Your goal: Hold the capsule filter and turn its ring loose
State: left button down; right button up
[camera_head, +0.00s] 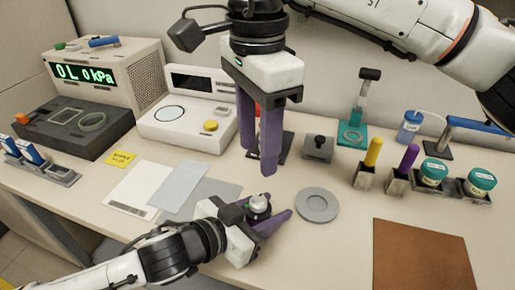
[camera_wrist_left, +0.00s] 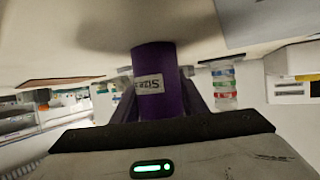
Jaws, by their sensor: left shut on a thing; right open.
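The capsule filter (camera_head: 258,204) stands between the fingers of my left gripper (camera_head: 268,216), low in the middle of the head view. Its top is pale with a dark band around it; the ring cannot be made out clearly. In the left wrist view the purple body of the capsule filter (camera_wrist_left: 153,75) bears a white label, and the fingers close on its sides. My right gripper (camera_head: 257,158) points down above and behind the capsule, with its two purple fingers apart and nothing between them. The lower part of the capsule is hidden by my left gripper in the head view.
A grey round dish (camera_head: 318,205) lies right of the capsule. A brown mat (camera_head: 424,255) is at front right. Yellow and purple handled tools (camera_head: 372,155) and teal-lidded jars (camera_head: 433,172) stand at right. A white scale (camera_head: 188,118) and a pressure display (camera_head: 75,73) stand behind left.

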pick_arm(q)
jog(key=c, duration=1)
grip_release()
